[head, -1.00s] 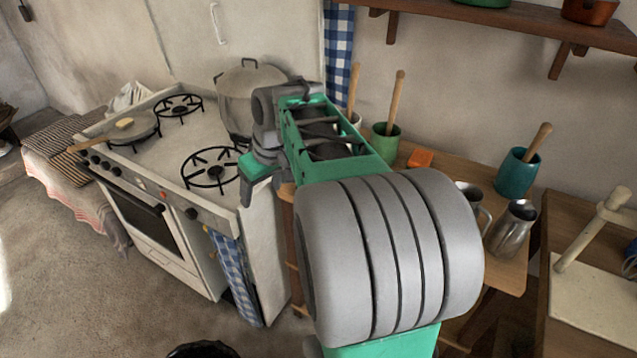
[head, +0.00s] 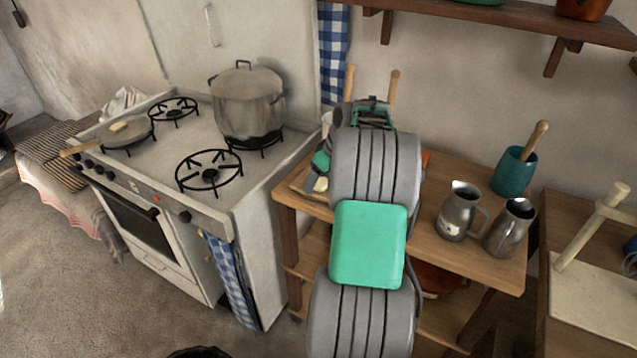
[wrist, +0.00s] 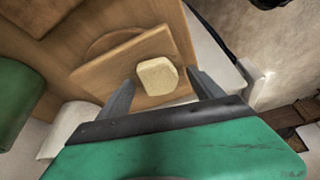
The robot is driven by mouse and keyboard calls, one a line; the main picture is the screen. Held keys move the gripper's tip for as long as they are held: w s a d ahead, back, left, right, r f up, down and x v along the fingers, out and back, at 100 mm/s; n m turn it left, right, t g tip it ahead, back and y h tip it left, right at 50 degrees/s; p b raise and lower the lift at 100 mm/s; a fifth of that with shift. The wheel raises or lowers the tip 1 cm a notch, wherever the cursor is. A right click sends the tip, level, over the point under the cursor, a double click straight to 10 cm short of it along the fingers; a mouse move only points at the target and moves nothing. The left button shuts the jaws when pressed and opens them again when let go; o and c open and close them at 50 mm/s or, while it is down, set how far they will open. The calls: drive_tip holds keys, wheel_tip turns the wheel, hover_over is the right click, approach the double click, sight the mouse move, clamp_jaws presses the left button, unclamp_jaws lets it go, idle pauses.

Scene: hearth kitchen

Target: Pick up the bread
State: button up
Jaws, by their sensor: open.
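The bread (wrist: 157,77) is a small pale yellow block in the wrist view. It lies on a wooden board (wrist: 125,79) on the wooden side table. My gripper (wrist: 161,80) is open above it, with one finger to each side of the bread in the picture; I cannot tell how far above it the fingertips are. In the head view my arm hides most of the gripper, and the bread shows only as a pale patch (head: 321,184) beside a finger at the table's left end.
A green pot (wrist: 18,100) and a white cup (wrist: 66,127) stand left of my gripper in the wrist view. In the head view, the stove (head: 200,150) with a large pot (head: 248,105) stands left of the table (head: 440,180). Metal jugs (head: 460,212) stand at its right.

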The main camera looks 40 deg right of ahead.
drive_tip(key=c, duration=1.4)
